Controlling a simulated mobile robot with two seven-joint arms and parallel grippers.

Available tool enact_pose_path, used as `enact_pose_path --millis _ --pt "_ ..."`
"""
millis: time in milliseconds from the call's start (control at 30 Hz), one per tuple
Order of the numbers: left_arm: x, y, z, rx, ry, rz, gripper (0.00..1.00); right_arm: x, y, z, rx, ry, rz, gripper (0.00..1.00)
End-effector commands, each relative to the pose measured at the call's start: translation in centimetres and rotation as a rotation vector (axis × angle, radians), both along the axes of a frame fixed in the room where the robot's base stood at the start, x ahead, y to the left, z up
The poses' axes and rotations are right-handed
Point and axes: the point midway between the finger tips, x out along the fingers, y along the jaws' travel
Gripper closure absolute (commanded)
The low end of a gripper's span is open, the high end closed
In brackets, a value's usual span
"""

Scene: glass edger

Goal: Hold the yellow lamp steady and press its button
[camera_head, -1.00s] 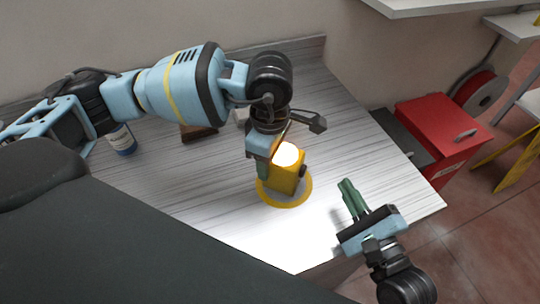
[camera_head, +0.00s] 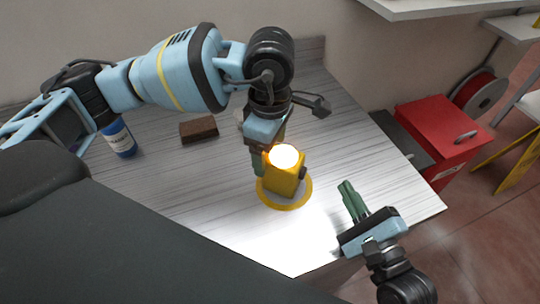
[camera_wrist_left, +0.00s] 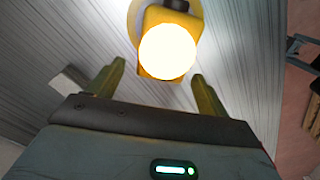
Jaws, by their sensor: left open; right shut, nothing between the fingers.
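The yellow lamp (camera_head: 284,181) stands upright on a yellow ring (camera_head: 290,203) on the table, its round light glowing. A dark knob (camera_head: 303,172) shows on its right side; I cannot tell whether it is the button. My left gripper (camera_head: 268,163) is open, pointing down at the lamp from behind and to the left. In the left wrist view the lamp (camera_wrist_left: 168,50) lies beyond and between the open fingertips (camera_wrist_left: 158,75), not gripped. My right gripper (camera_head: 346,186) is shut and empty, to the right of the lamp and apart from it.
A brown block (camera_head: 198,130) and a blue bottle (camera_head: 120,140) stand at the table's left back. A pale object (camera_head: 239,117) is partly hidden behind my left gripper. A red cabinet (camera_head: 440,135) stands right of the table (camera_head: 180,180). The table's front middle is clear.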

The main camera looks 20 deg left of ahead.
Motion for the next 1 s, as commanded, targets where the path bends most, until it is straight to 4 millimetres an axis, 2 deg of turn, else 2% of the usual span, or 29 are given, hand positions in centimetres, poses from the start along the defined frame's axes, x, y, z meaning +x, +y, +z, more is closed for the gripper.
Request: enact_pose_path --millis 33,200,400,600,1000 --pt "0.0 0.0 1.2 -0.002 -0.004 -0.001 0.22 0.0 0.0 0.0 0.0 0.0 0.0 1.0" --pt "0.0 0.0 4.5 -0.002 -0.003 0.0 0.22 0.0 0.0 0.0 0.0 0.0 0.0 1.0" --pt "0.0 0.0 7.1 0.0 -0.001 -0.001 0.22 0.0 0.0 0.0 0.0 0.0 0.0 1.0" --pt "0.0 0.0 8.0 0.0 0.0 -0.001 0.22 0.0 0.0 0.0 0.0 0.0 0.0 1.0" --pt "0.0 0.0 8.0 0.0 0.0 -0.001 0.22 0.0 0.0 0.0 0.0 0.0 0.0 1.0"
